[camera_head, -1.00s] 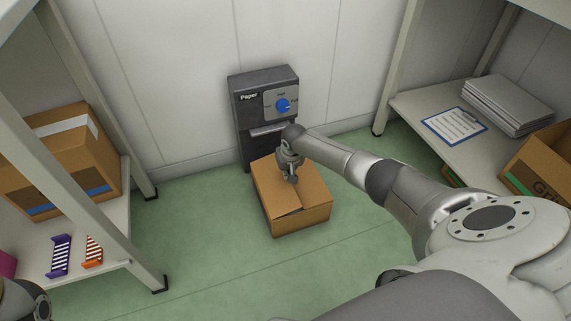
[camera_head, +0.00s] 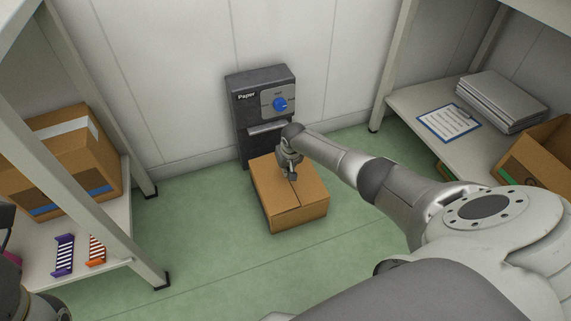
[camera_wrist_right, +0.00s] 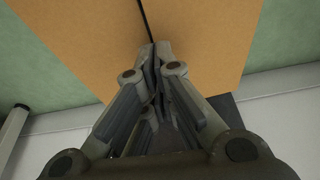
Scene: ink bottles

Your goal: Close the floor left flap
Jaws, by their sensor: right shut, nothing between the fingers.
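The cardboard box (camera_head: 298,218) stands on the green floor in front of the dark machine. Its left flap (camera_head: 269,186) and right flap (camera_head: 311,187) lie flat in the head view, with a thin dark seam between them. My right gripper (camera_head: 292,176) is shut and empty, fingertips down at the seam near the box's back half. In the right wrist view, its fingertips (camera_wrist_right: 157,50) are together over the box top (camera_wrist_right: 215,40); contact is unclear. A dark part of my left arm shows at the lower left edge; its finger state is unclear.
The machine labelled Paper (camera_head: 263,112), with a blue knob, stands against the wall behind the box. A left shelf (camera_head: 100,262) holds a carton and striped items. A right shelf (camera_head: 408,104) holds a clipboard and grey stack. Floor is clear left of the box.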

